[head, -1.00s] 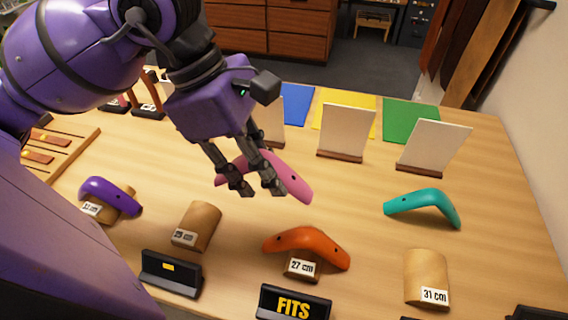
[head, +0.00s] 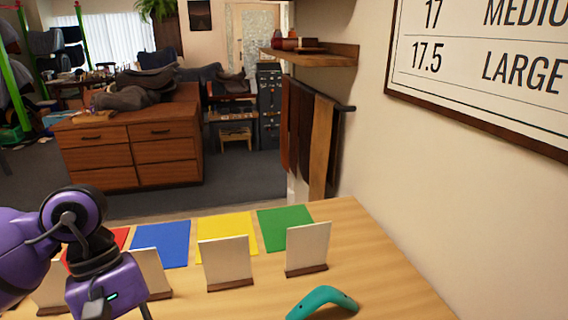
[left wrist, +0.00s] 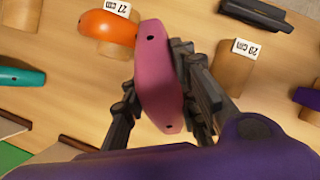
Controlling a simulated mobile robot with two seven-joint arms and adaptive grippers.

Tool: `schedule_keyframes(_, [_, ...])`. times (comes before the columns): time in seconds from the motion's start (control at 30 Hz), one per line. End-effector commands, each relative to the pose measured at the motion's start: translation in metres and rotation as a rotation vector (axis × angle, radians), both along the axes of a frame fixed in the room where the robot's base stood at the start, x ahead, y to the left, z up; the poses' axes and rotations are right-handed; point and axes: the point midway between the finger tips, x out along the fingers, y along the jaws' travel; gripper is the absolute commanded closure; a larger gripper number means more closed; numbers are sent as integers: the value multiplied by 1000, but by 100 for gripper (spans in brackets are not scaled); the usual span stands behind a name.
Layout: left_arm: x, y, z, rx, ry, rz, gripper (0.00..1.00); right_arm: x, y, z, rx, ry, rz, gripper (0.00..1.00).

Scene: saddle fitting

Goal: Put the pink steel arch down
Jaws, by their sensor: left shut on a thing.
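The pink steel arch (left wrist: 155,60) hangs in my left gripper (left wrist: 163,98), whose fingers are shut around it in the left wrist view. In the head view only the purple wrist of my left arm shows at the lower left; the fingers and the pink arch are out of that frame. My right gripper is in neither view.
An orange arch (left wrist: 104,27) rests on the 27 cm block (left wrist: 118,48). The 29 cm block (left wrist: 233,68) is bare. A teal arch (head: 322,301) lies at the table's right. White boards (head: 307,248) stand before coloured mats (head: 285,228). Bare table shows between blocks.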

Motion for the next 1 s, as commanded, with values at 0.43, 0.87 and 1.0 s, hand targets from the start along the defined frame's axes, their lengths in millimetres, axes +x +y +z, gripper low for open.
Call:
schedule_keyframes(0.43, [17, -32, 24, 11, -29, -722, 100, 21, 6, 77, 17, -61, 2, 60])
schedule_keyframes(0.87, [33, -52, 68, -2, -3, -787, 100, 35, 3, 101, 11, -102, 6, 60])
schedule_keyframes(1.0, [33, -52, 68, -3, -3, -787, 100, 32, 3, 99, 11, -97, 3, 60])
